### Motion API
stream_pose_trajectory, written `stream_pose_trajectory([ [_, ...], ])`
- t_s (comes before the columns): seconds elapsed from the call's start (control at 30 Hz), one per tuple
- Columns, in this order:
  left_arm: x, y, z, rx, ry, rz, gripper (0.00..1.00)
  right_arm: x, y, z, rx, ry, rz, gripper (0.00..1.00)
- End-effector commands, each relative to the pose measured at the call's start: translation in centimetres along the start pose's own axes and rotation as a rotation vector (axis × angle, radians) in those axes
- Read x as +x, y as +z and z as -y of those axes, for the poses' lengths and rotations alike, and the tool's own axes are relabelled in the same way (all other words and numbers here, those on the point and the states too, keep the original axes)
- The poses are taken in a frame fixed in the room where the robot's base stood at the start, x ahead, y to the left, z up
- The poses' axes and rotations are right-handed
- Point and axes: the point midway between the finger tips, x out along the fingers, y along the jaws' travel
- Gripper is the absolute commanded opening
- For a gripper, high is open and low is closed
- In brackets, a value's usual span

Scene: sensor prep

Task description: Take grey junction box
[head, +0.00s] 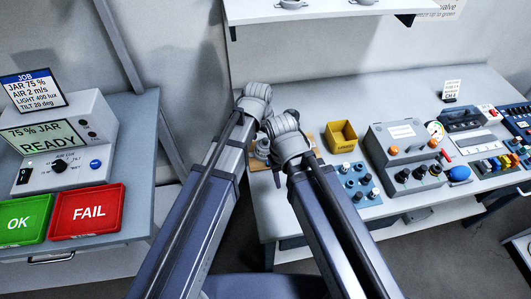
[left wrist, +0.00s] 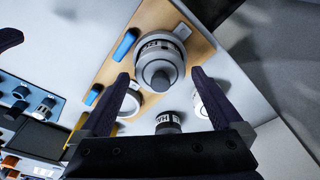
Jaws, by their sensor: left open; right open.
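I cannot tell for sure which thing is the grey junction box. In the left wrist view, a round grey-white housing with a dark centre (left wrist: 160,62) sits on a wooden board (left wrist: 112,68). Smaller round grey-white parts lie close by, partly behind my fingers. My left gripper (left wrist: 162,88) is open and empty, its dark fingers over these parts.
On the bench, a yellow bin (head: 341,137), a blue knob panel (head: 357,184) and a grey control box (head: 407,158) stand right of my wrists. A shelf (head: 320,12) hangs above. OK (head: 22,219) and FAIL (head: 88,211) trays lie on the left table.

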Motion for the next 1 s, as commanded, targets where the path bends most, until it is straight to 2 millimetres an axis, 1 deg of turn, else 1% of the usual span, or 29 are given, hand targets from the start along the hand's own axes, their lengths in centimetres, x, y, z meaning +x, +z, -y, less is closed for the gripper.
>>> stream_pose_trajectory([
  [0.03,1.35,0.08,0.01,0.0,0.0,0.0,1.0,1.34,-0.08,0.13,0.0,0.0,0.0,0.5],
  [0.1,1.91,0.07,0.01,0.0,0.0,0.0,1.0,1.89,-0.11,0.18,0.0,0.0,0.0,0.5],
  [0.2,2.12,0.04,0.0,0.0,0.0,0.0,1.0,2.09,-0.12,0.2,0.0,0.0,0.0,0.5],
  [0.4,1.92,0.02,0.0,0.0,0.0,0.0,1.0,1.89,-0.11,0.18,0.0,0.0,0.0,0.5],
  [0.47,1.91,0.03,0.0,0.0,0.0,0.0,0.94,1.89,-0.11,0.18,0.0,0.0,0.0,0.5],
  [1.0,1.92,0.04,0.0,0.0,0.0,0.0,0.34,1.89,-0.11,0.18,0.0,0.0,0.0,0.5],
])
